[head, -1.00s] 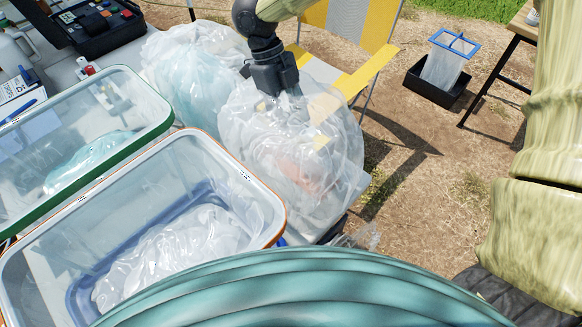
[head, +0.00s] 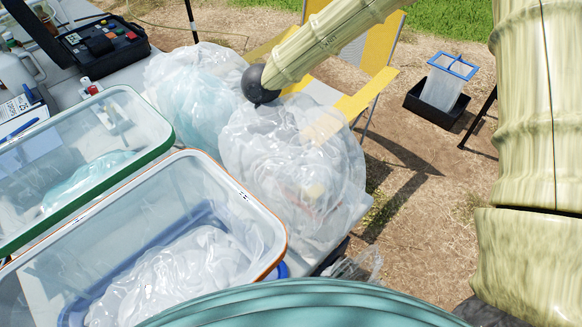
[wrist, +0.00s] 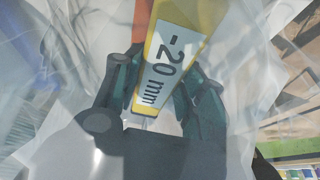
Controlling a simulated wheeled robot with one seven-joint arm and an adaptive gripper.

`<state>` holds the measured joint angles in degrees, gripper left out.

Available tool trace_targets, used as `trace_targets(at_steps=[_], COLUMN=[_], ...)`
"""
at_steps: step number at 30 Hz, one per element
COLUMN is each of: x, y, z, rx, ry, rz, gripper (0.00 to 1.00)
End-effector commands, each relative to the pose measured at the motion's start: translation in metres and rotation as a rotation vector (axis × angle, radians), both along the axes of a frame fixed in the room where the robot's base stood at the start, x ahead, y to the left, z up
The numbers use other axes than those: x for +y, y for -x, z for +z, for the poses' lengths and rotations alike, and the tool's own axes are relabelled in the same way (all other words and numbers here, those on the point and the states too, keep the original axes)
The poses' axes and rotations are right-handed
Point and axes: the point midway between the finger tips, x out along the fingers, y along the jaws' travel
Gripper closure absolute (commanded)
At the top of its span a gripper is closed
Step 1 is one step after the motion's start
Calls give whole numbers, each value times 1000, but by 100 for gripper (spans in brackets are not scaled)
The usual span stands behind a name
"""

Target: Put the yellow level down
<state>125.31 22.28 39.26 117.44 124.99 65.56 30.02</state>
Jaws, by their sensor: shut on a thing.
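In the wrist view my gripper (wrist: 160,85) is shut on a yellow tool, likely the yellow level (wrist: 200,18), with a white label reading "-20 mm". The label lies between the dark fingers. Filmy clear plastic surrounds the gripper. In the head view my wrist and gripper are hidden behind or inside the clear plastic bag (head: 270,150) on the table. A pale yellow patch shows dimly through the bag; I cannot tell if it is the level. What lies beneath the level is unclear.
A second bag (head: 200,110) with bluish content is to the left. A clear orange-rimmed bin (head: 283,235) and a green-rimmed bin (head: 168,150) stand in front and left. A yellow-grey folding chair (head: 372,92) is behind. A black tray (head: 425,108) is on the ground. An orange-red strip (wrist: 140,30) touches or overlaps the level.

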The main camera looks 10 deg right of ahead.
Motion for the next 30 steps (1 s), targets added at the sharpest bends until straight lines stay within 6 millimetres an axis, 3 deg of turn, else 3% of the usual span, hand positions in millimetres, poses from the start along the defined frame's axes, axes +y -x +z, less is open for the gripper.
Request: trace_targets(at_steps=[11,12,15,26,30], x=[0,0,0,0,2], y=[0,0,0,0,-3], z=[-4,-5,-5,-5,5], rx=[-1,-1,-2,-1,-3], ry=[-1,0,-1,0,-1], rz=[0,-1,-1,-1,-1], gripper=[89,57,39,38,38])
